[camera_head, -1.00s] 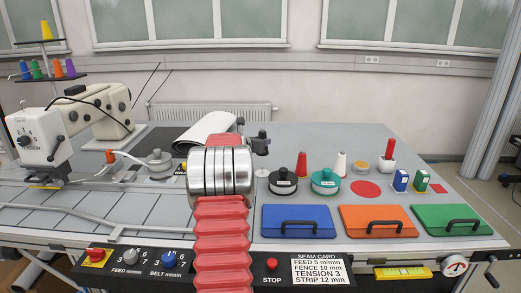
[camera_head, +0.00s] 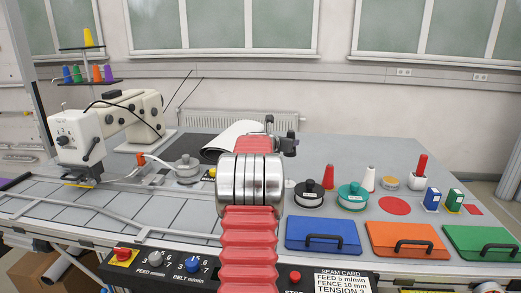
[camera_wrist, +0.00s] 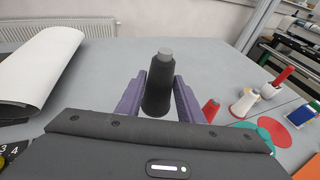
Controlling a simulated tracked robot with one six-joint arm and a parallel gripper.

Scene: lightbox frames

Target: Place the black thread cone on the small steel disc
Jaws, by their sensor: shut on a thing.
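The black thread cone (camera_wrist: 157,88) stands upright with a grey top between the two purple fingers of my gripper (camera_wrist: 158,92) in the wrist view. My gripper is shut on it. In the head view my own red arm and steel joint hide most of the cone and the fingers. A small pale disc (camera_head: 290,184), perhaps the steel disc, shows just right of my steel joint in the head view, partly covered. I cannot make it out in the wrist view. Whether the cone's base touches the table is hidden.
Blue (camera_head: 323,234) and orange (camera_head: 407,240) lids lie in front. A white roll (camera_wrist: 38,68) lies left of my gripper.

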